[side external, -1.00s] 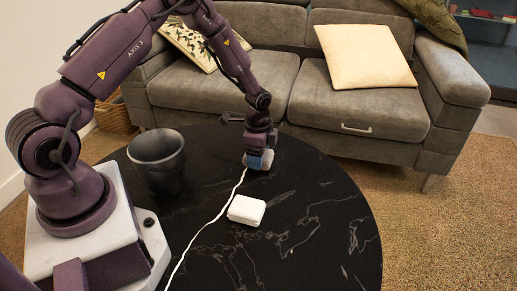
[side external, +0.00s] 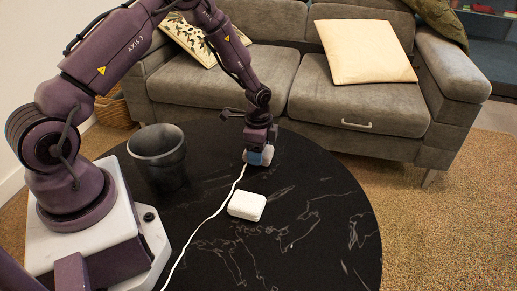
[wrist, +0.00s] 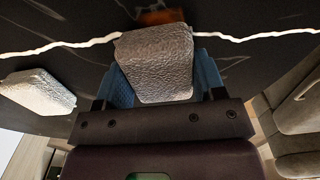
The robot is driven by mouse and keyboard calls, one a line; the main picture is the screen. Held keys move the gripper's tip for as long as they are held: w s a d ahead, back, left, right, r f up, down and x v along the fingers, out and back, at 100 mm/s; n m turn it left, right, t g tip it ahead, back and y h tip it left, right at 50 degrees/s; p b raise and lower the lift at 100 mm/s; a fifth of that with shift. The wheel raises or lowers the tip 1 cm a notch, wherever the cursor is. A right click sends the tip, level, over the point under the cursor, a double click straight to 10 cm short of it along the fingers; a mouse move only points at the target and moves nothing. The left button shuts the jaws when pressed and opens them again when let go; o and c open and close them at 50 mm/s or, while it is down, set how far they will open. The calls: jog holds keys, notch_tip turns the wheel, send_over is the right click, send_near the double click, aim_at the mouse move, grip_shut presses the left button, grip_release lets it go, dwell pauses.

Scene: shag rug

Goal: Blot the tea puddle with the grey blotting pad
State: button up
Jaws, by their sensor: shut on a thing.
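My gripper (wrist: 165,85) has blue fingers and is shut on the grey blotting pad (wrist: 156,62), a pale, textured block. In the side view, my gripper (side external: 257,157) holds the pad (side external: 268,156) low over the far part of the black table. The tea puddle (wrist: 162,17) shows in the wrist view as a small orange-brown patch just beyond the pad, partly hidden by it. I cannot make the puddle out in the side view. I cannot tell whether the pad touches the table.
A grey sofa (side external: 365,100) is behind the table. The right side of the table is clear.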

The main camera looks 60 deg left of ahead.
jog(key=shift+f, duration=0.5)
dwell(1.0)
jog(key=shift+r, duration=3.6)
